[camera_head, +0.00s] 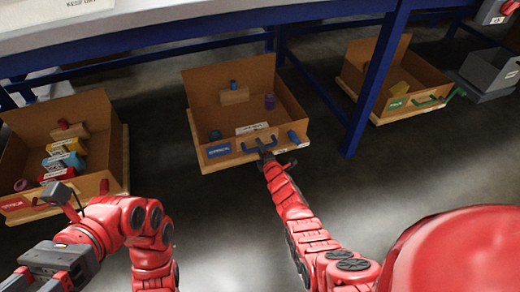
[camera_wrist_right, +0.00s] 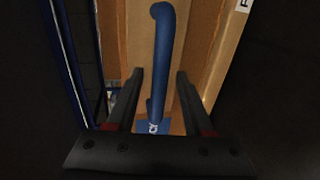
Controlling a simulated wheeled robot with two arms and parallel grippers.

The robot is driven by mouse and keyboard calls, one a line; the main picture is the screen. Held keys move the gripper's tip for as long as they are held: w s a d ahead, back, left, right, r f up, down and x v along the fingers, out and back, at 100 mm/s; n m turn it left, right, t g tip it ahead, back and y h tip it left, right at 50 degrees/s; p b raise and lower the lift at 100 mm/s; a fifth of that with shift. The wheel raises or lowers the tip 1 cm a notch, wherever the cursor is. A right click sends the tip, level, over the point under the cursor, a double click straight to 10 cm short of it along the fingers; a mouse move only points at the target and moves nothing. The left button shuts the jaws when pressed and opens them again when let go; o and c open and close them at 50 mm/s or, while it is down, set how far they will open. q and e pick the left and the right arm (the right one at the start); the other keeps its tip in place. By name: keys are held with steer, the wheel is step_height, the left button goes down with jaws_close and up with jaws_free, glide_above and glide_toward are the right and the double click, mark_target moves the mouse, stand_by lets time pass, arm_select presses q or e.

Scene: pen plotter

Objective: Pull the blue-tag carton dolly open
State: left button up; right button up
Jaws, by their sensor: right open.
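The blue-tag carton dolly stands under the table in the middle of the head view, an open brown carton (camera_head: 228,80) on a wooden base. Its blue tag (camera_head: 219,150) and blue handle (camera_head: 258,143) are on the front wall. My right gripper (camera_head: 264,153) is at this handle. In the right wrist view the blue handle (camera_wrist_right: 162,60) runs between the two dark fingers of my right gripper (camera_wrist_right: 159,75), which are apart, with gaps showing beside the handle. The blue tag shows partly (camera_wrist_right: 153,127). My left gripper (camera_head: 42,268) is low at the left, away from the cartons, its fingertips cut off.
A red-tag carton (camera_head: 92,187) with several boxes stands at the left. A green-tag carton (camera_head: 428,74) stands at the right, near a grey bin (camera_head: 490,70). A blue table leg (camera_head: 372,85) rises between the middle and right cartons. Floor (camera_head: 215,205) in front is clear.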

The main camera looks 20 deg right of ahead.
jaws_close()
stand_by(1.4)
